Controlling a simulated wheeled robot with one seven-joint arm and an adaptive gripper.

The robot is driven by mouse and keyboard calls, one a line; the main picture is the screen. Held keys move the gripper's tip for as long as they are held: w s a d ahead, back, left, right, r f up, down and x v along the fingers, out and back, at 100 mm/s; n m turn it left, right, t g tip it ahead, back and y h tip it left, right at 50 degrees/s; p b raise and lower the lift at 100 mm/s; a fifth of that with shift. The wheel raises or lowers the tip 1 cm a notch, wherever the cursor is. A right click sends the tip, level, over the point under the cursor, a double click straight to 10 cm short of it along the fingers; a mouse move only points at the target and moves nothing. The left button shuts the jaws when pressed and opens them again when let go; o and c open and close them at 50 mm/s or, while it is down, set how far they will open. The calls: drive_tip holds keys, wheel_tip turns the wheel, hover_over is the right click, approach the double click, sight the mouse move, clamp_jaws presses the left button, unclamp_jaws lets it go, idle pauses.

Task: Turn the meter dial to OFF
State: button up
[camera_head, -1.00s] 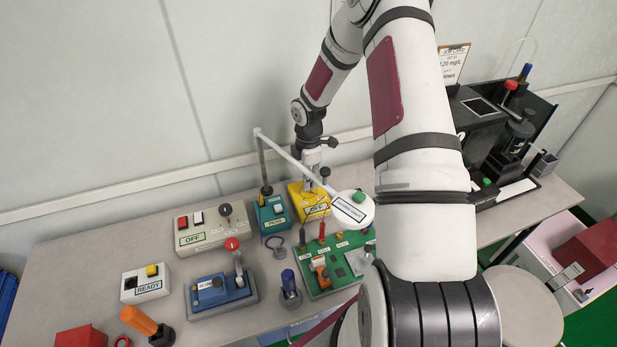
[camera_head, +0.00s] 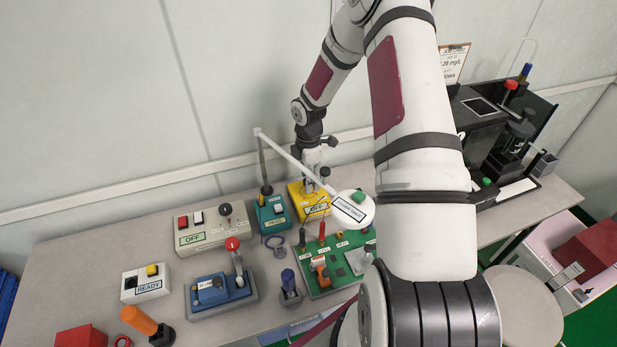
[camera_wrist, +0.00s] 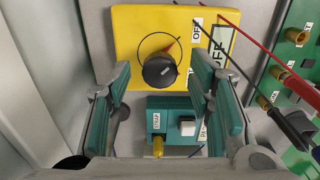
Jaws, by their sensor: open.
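The yellow meter (camera_head: 297,198) stands at the back of the bench; my gripper (camera_head: 311,184) is over it in the head view. In the wrist view the meter (camera_wrist: 128,25) shows a round black dial (camera_wrist: 160,70) with a short light mark. A small OFF label (camera_wrist: 196,31) sits up and right of the dial, and the display (camera_wrist: 218,48) seems to read OFF. My gripper (camera_wrist: 160,108) is open, its green-padded fingers spread either side of the dial, with clear gaps. The head view is too small to show the dial.
A teal box (camera_head: 273,218) stands close beside the meter. A white lamp head (camera_head: 353,208) hangs in front of it. A red lead and a black lead run from the meter to the green board (camera_head: 325,278). A cream box (camera_head: 201,240) is to the left.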

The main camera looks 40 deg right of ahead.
wheel_tip(320, 180, up, 12)
idle(0.5)
idle(0.4)
drive_tip(key=s+a+r+m+t+h, duration=0.1)
drive_tip(key=s+a+r+m, duration=0.35)
drive_tip(key=r, duration=0.55)
drive_tip(key=s+a+r+m+t+h, duration=0.1)
drive_tip(key=s+a+r+m, duration=0.35)
drive_tip(key=r, duration=0.65)
drive_tip(key=s+a+r+m+t+y, duration=0.1)
drive_tip(key=s+a+r+m, duration=0.2)
drive_tip(key=s+a, duration=0.2)
drive_tip(key=s+a+r+m+t+y, duration=0.1)
drive_tip(key=s+a, duration=0.4)
drive_tip(key=s, duration=0.6)
wheel_tip(320, 180, up, 2)
drive_tip(key=shift+s+a+r+m+t, duration=0.2)
drive_tip(key=shift+s+a+m+t, duration=0.15)
drive_tip(key=shift+m+t, duration=0.5)
